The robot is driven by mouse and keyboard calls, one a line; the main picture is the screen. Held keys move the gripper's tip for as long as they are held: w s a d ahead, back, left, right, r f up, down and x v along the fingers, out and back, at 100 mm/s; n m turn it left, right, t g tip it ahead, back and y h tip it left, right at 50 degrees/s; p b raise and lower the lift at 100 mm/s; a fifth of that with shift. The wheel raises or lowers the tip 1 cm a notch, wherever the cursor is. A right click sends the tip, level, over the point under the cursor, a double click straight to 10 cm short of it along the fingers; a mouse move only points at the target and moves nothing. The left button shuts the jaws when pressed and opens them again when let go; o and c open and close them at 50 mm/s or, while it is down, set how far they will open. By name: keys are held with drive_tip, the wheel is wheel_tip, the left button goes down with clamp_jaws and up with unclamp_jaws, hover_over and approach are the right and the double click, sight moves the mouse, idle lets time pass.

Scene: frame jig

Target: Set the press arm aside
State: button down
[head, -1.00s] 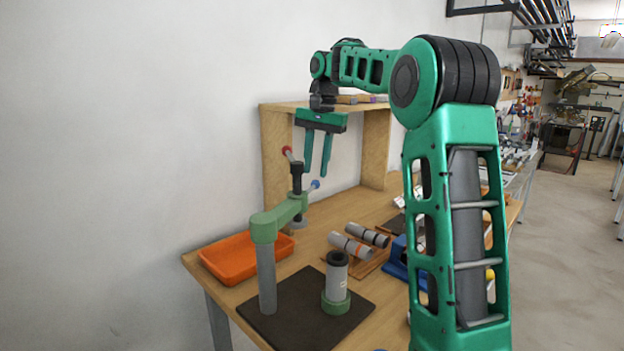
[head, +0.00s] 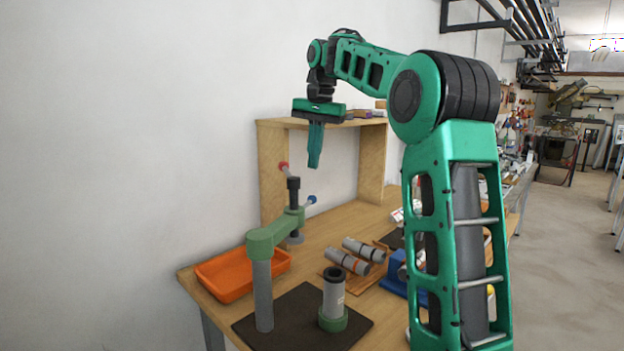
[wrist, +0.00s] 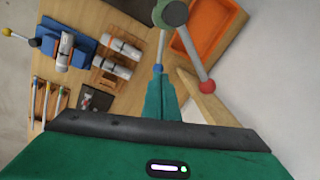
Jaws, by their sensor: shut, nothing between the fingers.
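The press arm (head: 274,233) is a green bar on top of a grey post (head: 263,295), at the left of a dark mat. Its free end carries a dark spindle with a crossbar that has a red ball (head: 283,167) and a blue ball (head: 311,199). The arm reaches toward the back, clear of the grey cylinder (head: 333,292) in its green ring. My gripper (head: 315,165) is shut and empty, pointing down above and slightly right of the spindle. In the wrist view, the closed fingers (wrist: 160,92) are near the crossbar; whether they touch cannot be told.
An orange tray (head: 228,291) lies behind the post. A wooden shelf (head: 271,185) stands at the back. Grey cylinders (head: 347,262) lie on a wooden rack, with a blue fixture (head: 393,285) to the right. The mat's (head: 288,335) front is clear.

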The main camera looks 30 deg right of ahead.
drive_tip(key=s+t+h, duration=0.1)
drive_tip(key=s+t, duration=0.4)
drive_tip(key=s, duration=0.6)
drive_tip(key=w+a+x, duration=0.1)
drive_tip(key=x, duration=1.2)
drive_tip(key=shift+w+a+r+n, duration=0.2)
drive_tip(key=shift+a+r+n, duration=0.15)
drive_tip(key=shift+r+n, duration=0.1)
drive_tip(key=shift+a, duration=0.1)
